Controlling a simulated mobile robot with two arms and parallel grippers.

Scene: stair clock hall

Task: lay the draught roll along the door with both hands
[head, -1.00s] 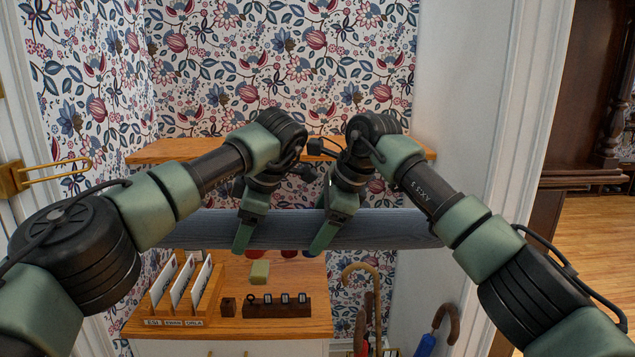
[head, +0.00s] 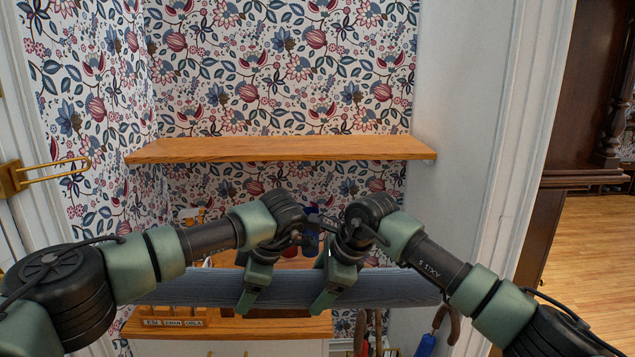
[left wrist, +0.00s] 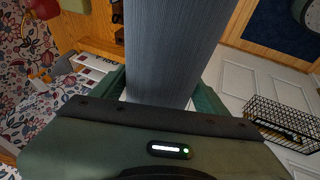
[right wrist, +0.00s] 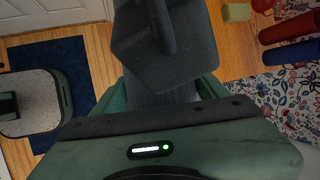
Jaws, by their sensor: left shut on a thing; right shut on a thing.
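The draught roll (head: 400,288) is a long grey-blue ribbed bar, held level across the head view in front of the cabinet. My left gripper (head: 247,300) is shut on it near its middle. My right gripper (head: 325,300) is shut on it close by, a little to the right. The roll also runs up through the left wrist view (left wrist: 170,50) between the jaws. In the right wrist view a dark shape with a loop covers part of the roll. A white door part with a brass handle (head: 14,179) stands at the far left.
An empty wooden shelf (head: 280,148) spans the papered alcove above the roll. A wooden-topped cabinet (head: 290,328) with a card rack stands behind and below it. Umbrella handles (head: 447,322) rise at the lower right. A wire basket (left wrist: 275,125) shows in the left wrist view.

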